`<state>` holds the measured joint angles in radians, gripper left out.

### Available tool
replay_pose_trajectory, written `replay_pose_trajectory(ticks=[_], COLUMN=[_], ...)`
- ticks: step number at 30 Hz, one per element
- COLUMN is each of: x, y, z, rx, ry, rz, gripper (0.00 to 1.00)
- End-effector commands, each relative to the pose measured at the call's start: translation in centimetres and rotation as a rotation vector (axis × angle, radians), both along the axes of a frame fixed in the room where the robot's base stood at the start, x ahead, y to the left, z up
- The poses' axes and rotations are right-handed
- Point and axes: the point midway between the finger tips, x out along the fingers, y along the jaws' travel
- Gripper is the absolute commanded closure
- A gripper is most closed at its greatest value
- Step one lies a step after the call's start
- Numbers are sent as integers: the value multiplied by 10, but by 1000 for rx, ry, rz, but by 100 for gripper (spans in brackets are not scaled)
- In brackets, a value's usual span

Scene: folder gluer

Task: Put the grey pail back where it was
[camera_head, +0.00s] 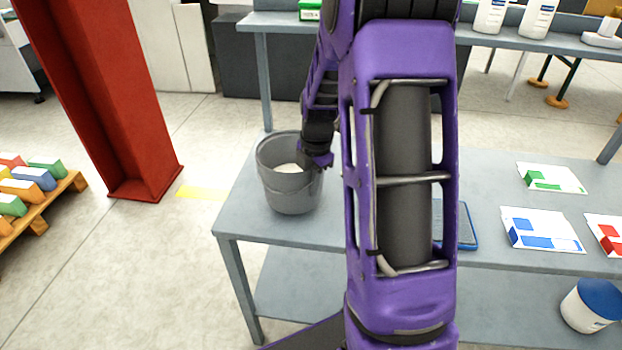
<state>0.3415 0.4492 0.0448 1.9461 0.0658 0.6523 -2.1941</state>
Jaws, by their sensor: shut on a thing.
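The grey pail (290,190) is upright at the left end of the grey table (240,215), with something whitish inside it. My gripper (318,165) is at the right side of the pail's rim, reaching down from my purple arm. It is shut on the pail at the rim; the fingertips are small and partly hidden. The pail's base appears to be on or just above the tabletop; I cannot tell which. My arm hides the middle of the table.
Flat printed cartons (541,229) and a blue tray (467,226) lie to the right. A white tub with a blue lid (592,305) is on the lower shelf. A red column (110,100) stands left. A raised shelf (285,20) holds white bottles (537,18).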

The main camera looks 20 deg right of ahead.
Motion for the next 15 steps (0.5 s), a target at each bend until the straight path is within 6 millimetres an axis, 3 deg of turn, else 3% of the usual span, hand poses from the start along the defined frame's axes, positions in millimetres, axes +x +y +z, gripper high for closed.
replay_pose_trajectory(ticks=[7, 15], x=[1, 1], y=[0, 0], z=[-29, -32], rx=[0, -1], ry=[-2, -4], rz=[1, 0], gripper=[100, 100])
